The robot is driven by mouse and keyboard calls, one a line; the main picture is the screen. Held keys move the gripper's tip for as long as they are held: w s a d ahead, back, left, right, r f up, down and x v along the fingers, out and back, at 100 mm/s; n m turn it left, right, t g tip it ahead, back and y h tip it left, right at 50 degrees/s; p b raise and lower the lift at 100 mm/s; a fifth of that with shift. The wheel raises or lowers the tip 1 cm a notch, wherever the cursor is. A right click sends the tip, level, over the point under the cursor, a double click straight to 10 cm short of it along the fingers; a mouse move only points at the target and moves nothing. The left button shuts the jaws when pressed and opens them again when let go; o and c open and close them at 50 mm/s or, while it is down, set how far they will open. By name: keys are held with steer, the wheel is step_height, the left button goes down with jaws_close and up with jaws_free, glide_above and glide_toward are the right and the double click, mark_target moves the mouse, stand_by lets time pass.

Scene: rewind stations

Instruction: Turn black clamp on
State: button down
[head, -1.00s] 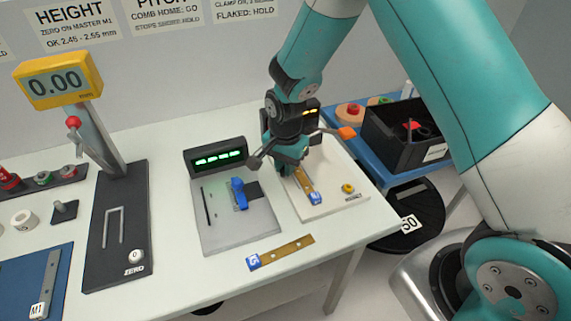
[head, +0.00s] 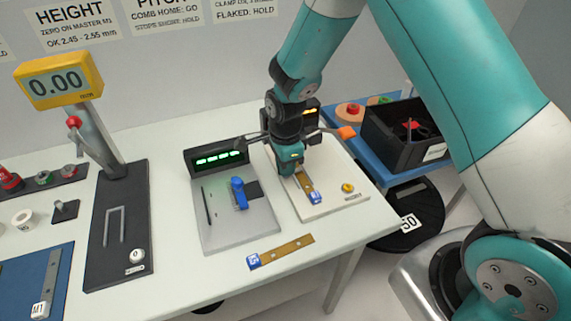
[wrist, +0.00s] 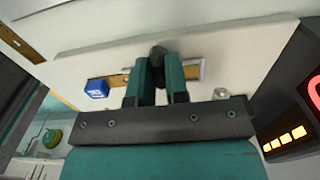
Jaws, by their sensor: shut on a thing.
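The black clamp (wrist: 157,54) shows in the wrist view as a dark knob between my fingers, over a brass strip with a blue tag (wrist: 96,88). My gripper (wrist: 156,75) is shut on it. In the head view my gripper (head: 291,166) points down over the right-hand pale fixture plate (head: 325,206) and hides the clamp. The brass strip (head: 304,184) sticks out toward the front of that plate, its blue tag at the near end. How far the clamp is turned cannot be told.
A grey fixture (head: 240,232) with a blue clamp (head: 238,193) and a green-lit display (head: 217,158) stands to the left. A loose brass strip (head: 285,248) lies in front. An orange-tipped part (head: 345,133) juts out beside my wrist. A black bin (head: 400,140) is behind right.

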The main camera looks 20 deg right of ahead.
stand_by(0.5)
steer(key=c, duration=1.1)
jaws_free()
step_height(320, 180, up, 18)
steer(key=shift+f+b, duration=0.25)
steer(key=shift+b, duration=0.3)
steer(key=s+a+r+n+y, duration=0.1)
steer(key=s+r+n, duration=0.1)
steer(key=s+n, duration=0.6)
steer(key=s+a+r+n+y, duration=0.1)
steer(key=s+a+r+n, duration=0.1)
steer(key=s+n, duration=0.6)
steer(key=s+a+r+n+y, duration=0.1)
steer(key=s+r+n+y, duration=0.1)
steer(key=s+n, duration=0.6)
steer(key=shift+s+a+r+n, duration=0.2)
steer(key=shift+s+a+n, duration=0.1)
steer(key=shift+n, duration=0.2)
